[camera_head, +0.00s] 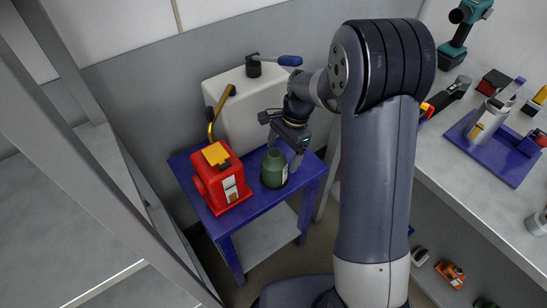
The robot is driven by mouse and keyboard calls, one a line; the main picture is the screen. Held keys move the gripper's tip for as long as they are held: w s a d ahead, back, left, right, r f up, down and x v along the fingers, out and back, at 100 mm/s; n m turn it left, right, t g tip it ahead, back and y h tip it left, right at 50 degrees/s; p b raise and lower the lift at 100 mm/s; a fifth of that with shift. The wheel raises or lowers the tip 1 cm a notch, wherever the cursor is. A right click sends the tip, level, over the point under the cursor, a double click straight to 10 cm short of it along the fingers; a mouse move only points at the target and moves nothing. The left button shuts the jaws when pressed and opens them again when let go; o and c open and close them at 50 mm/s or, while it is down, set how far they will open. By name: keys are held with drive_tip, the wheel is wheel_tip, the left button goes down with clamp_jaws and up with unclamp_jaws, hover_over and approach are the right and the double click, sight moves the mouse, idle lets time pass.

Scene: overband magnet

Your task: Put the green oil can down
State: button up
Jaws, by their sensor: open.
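The green oil can (274,170) stands upright on the blue table (220,222), between the red can and my gripper. My gripper (284,158) is open, with its fingers pointing down around or just beside the top of the green oil can. The arm comes in from the right. I cannot tell from this view whether a finger touches the can. The can's upper right side is partly hidden by the gripper.
A red can (222,183) with a yellow cap stands close at the left on the same table. A white tank (245,100) with a blue-handled valve rises behind. A grey post and shelf bound the left. A workbench (455,150) with tools lies right.

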drive_tip(key=w+d, duration=0.5)
drive_tip(key=d, duration=0.2)
drive_tip(key=shift+d, duration=0.15)
